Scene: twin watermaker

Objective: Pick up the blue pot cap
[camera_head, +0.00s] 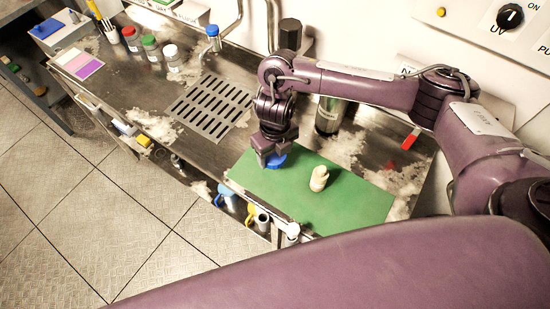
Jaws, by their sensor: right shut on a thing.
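The blue pot cap (277,161) is at the upper part of the green mat (300,208). My right gripper (272,158) points down over it and is shut on it, hiding part of the cap. I cannot tell whether the cap touches the mat. A pale cream pot (319,179) stands on the mat to the right of the cap, apart from the gripper. My left gripper is not in view.
A slotted drain grate (211,107) lies left of the mat on the metal counter. A dark metal cylinder (329,116) stands behind the mat, near my right arm. Jars with red, green and white lids (150,47) stand at the far left. A red object (411,139) is at right.

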